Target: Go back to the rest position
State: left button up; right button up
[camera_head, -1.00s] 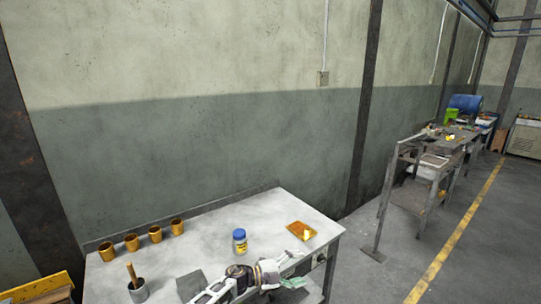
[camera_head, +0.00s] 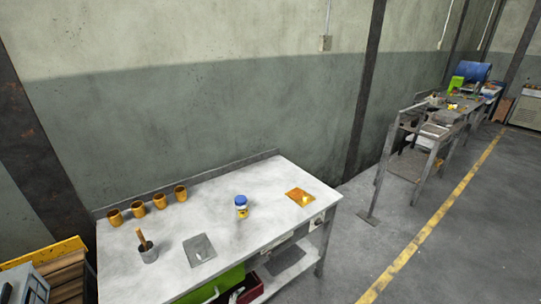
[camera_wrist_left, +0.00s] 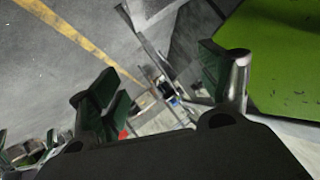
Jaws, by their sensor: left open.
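My left gripper (camera_wrist_left: 162,92) shows in the left wrist view with its two dark green-padded fingers spread wide apart. Nothing is held between them. Behind the fingers are the grey floor, a yellow line and blurred furniture. A bright green surface (camera_wrist_left: 285,60) fills the right side of that view, beside the right-hand finger; I cannot tell how near it is. In the head view neither gripper shows. My right gripper is in no view.
Open floor (camera_head: 430,265) lies to the right.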

pick_arm(q)
jog(key=s+a+f+n+g+y, duration=0.25)
jog(key=s+a+f, duration=0.35)
jog(key=s+f, duration=0.45)
jog(key=s+a+f+n+g+y, duration=0.1)
jog(key=s+a+f+n+g, duration=0.1)
jog(key=s, duration=1)
jog(key=s+a+f+n+g+y+p, duration=0.1)
jog(key=s+a+f+n+g, duration=0.1)
jog(key=s, duration=1.1)
jog(key=s+a+f+n+g+y+p, duration=0.1)
jog(key=s+a+f, duration=0.5)
jog(key=s, duration=0.7)
jog(key=shift+s+n+g, duration=0.15)
jog(key=shift+n+g, duration=0.4)
jog(key=shift+g, duration=0.6)
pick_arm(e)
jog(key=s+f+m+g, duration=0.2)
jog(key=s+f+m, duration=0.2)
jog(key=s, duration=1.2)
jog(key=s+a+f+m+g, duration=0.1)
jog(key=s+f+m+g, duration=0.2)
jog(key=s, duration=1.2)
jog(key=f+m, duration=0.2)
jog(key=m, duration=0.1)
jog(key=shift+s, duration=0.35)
